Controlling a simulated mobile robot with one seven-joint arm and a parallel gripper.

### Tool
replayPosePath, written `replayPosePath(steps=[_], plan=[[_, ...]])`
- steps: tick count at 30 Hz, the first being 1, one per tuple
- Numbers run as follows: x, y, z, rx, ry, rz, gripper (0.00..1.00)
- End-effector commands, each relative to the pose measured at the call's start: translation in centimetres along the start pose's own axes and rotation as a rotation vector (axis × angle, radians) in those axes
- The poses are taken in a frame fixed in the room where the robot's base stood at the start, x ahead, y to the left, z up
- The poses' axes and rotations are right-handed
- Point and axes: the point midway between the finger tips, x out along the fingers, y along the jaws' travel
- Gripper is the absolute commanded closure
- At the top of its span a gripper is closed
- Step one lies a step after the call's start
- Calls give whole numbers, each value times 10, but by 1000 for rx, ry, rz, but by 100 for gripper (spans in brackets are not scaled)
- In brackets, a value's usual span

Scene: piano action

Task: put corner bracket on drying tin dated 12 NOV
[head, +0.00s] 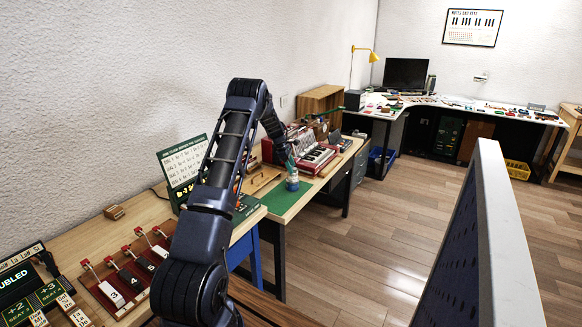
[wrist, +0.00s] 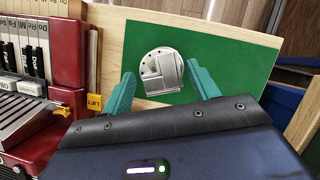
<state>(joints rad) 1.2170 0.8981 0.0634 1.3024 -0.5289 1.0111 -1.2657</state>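My gripper (head: 290,170) is above the green mat near the bench's front edge. In the wrist view my gripper (wrist: 160,70) has its two teal fingers apart, with visible gaps beside a silver metal piece (wrist: 162,72). That piece has a rounded outline, small holes on its left and a blocky raised part on its right. I cannot tell whether it is the corner bracket, a tin, or one lying on the other. A small pale round thing (head: 292,184) shows under my gripper in the head view. No drying tin with a readable 12 NOV date shows.
The green mat (wrist: 225,52) is otherwise clear around the metal piece. A red keyboard instrument (head: 315,158) stands close by; its red case (wrist: 68,40) shows in the wrist view. A wooden box (head: 320,100) stands behind. A grey panel (head: 478,230) rises at right.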

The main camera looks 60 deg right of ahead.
Motion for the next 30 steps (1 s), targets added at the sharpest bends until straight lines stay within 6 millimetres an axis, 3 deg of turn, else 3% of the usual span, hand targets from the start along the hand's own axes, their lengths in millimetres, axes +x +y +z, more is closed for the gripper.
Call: replayPosePath(steps=[8,21,30], plan=[[-10,0,1,0,0,2,40],[-89,0,1,0,0,2,40],[-120,0,1,1,0,1,40]])
